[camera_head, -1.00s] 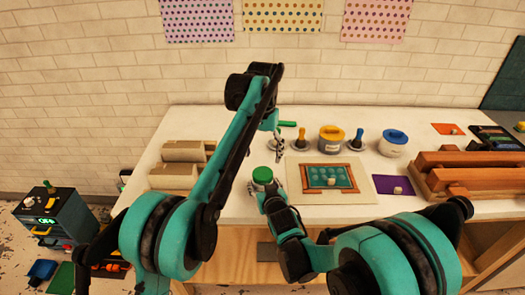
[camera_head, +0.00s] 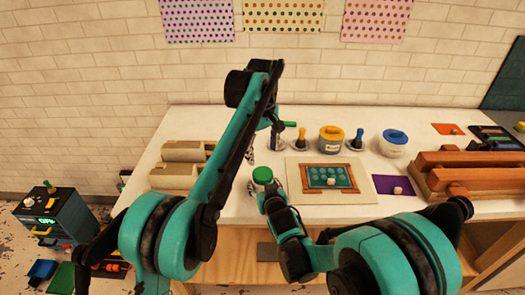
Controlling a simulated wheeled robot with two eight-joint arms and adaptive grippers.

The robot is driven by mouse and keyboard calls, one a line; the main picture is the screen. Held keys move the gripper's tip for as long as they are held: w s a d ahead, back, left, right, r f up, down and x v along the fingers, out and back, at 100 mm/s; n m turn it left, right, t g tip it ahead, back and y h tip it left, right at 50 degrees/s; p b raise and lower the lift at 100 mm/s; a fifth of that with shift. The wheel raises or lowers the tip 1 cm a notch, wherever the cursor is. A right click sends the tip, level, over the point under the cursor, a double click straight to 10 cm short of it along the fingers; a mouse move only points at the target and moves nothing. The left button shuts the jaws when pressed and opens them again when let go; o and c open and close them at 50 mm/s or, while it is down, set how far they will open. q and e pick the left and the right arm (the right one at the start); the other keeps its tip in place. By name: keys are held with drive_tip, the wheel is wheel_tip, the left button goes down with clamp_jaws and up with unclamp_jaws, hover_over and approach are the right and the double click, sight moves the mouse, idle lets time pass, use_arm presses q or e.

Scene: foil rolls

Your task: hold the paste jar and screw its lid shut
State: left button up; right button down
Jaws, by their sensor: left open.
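The paste jar shows as a green lid (camera_head: 262,175) near the table's front edge; the body under it is mostly hidden. The lid looks level, but I cannot tell whether it is threaded tight. My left gripper (camera_head: 250,153) is open and empty, behind and slightly left of the lid, apart from it, partly hidden by my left arm. My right gripper (camera_head: 263,191) is low at the front of the jar, right up against it. Its fingers are mostly hidden, and I cannot tell whether they are closed around the jar.
A board with a framed green screen (camera_head: 330,177) lies right of the jar. Behind it stand a yellow-lidded tub (camera_head: 331,139) and a blue-lidded tub (camera_head: 393,143). Beige blocks (camera_head: 175,176) lie at the left, wooden beams (camera_head: 470,165) at the right.

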sight(263, 173)
use_arm(q)
drive_tip(key=shift+f, duration=4)
drive_tip(key=shift+c, duration=0.3)
drive_tip(key=c, duration=1.1)
drive_tip(key=m, duration=0.5)
drive_tip(key=shift+m, duration=0.3)
drive_tip(key=shift+c, duration=0.2)
drive_tip(key=m, duration=0.9)
drive_tip(key=shift+m, duration=0.4)
drive_tip(key=m, duration=0.3)
drive_tip(key=o, duration=1.3)
drive_tip(key=shift+c, duration=0.2)
